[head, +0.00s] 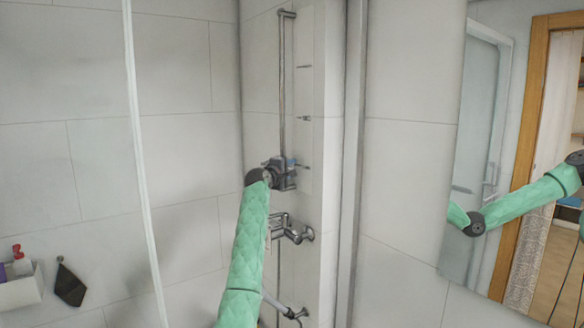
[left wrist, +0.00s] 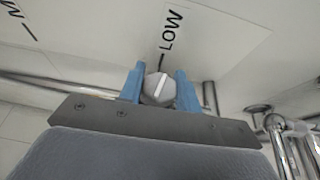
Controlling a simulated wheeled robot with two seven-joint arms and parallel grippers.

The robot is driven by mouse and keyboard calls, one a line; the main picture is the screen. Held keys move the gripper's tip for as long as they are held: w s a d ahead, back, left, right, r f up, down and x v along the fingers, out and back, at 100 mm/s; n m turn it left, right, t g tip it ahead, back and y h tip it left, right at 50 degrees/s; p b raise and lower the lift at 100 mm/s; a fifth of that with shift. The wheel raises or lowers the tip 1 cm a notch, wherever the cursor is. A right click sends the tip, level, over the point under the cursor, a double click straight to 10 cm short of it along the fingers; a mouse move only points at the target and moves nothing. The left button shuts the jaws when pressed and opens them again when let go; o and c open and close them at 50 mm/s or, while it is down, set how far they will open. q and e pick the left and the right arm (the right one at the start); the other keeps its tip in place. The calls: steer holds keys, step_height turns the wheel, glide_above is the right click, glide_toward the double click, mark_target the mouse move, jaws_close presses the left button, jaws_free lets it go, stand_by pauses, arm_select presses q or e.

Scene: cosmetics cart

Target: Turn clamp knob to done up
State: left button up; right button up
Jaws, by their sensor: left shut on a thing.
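The clamp knob (left wrist: 158,89) is grey and faceted, with a white line across its face. In the left wrist view it sits between the two blue fingers of my left gripper (left wrist: 159,86), which is shut on it. The white line leans slightly right at its top. In the head view my left gripper (head: 287,168) is at the vertical shower rail (head: 282,80) and largely hides the knob and clamp. My right gripper is not directly in view.
A white panel (left wrist: 225,30) behind the knob reads "LOW" beside a black mark. A shower mixer (head: 290,232) is fixed below my left gripper. A glass screen edge (head: 140,120) stands left. A mirror (head: 500,130) at right reflects my green arm.

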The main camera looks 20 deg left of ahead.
arm_select(q)
steer(key=m+g+y, duration=0.1)
steer(key=g, duration=0.2)
steer(key=shift+r, duration=0.15)
steer(key=m+g+y, duration=0.1)
steer(key=g, duration=0.2)
steer(key=shift+a+y, duration=0.1)
steer(key=shift+y, duration=0.3)
steer(key=m+g+y, duration=0.1)
steer(key=g, duration=0.2)
steer(key=shift+y, duration=0.4)
steer(key=shift+s+m+g+y, duration=0.1)
steer(key=shift+m+g+y, duration=0.4)
steer(key=shift+g+y, duration=0.9)
steer(key=shift+f+g, duration=0.2)
steer(key=shift+g, duration=0.2)
steer(key=o, duration=1)
steer(key=shift+c, duration=0.2)
